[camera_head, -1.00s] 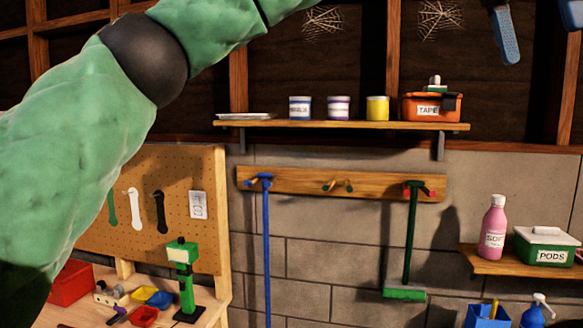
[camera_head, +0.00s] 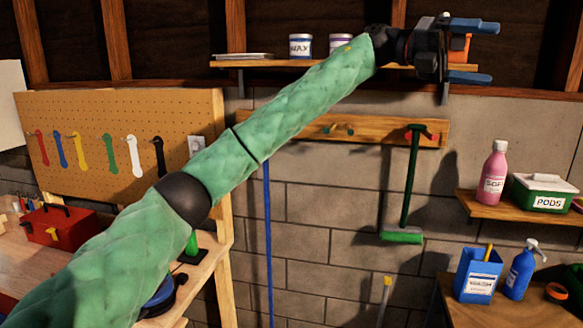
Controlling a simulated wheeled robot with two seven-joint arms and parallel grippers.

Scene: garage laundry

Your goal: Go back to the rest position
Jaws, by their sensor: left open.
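My left gripper (camera_head: 474,52) is in the upper right of the head view, at the end of my green padded arm. Its two blue fingers are spread apart with nothing between them. It appears in front of the right end of the wall shelf (camera_head: 285,63) and partly covers an orange container (camera_head: 460,47) there. Whether it touches the shelf cannot be told. My right gripper is not in view.
A green broom (camera_head: 411,190) hangs on a wooden rail (camera_head: 300,127) below the shelf. A pink bottle (camera_head: 493,173) and a PODS box (camera_head: 541,193) stand on a side shelf. A pegboard (camera_head: 100,110) with several wrenches and a red toolbox (camera_head: 58,226) are at left.

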